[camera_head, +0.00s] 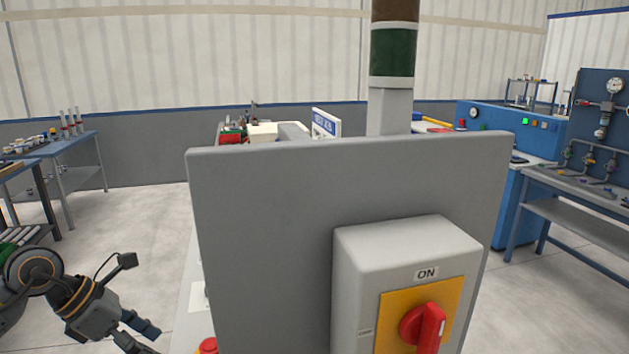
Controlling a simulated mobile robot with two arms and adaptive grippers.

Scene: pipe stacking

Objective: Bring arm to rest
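My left gripper (143,336) is at the lower left, its arm coming in from the left edge. Its two dark fingers are apart, with nothing seen between them; the lower finger runs to the bottom edge of the picture. It is left of a big grey panel (265,235) and apart from it. My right gripper is not in view. Several light pipes (22,237) lie at the far left edge, partly behind the arm.
The grey panel fills the middle and carries a switch box with a red knob (424,326) and an ON label. A post with a dark green band (393,52) rises behind it. A red button (208,345) is low. Workbenches (77,148) stand left and right. Floor (140,215) at left is clear.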

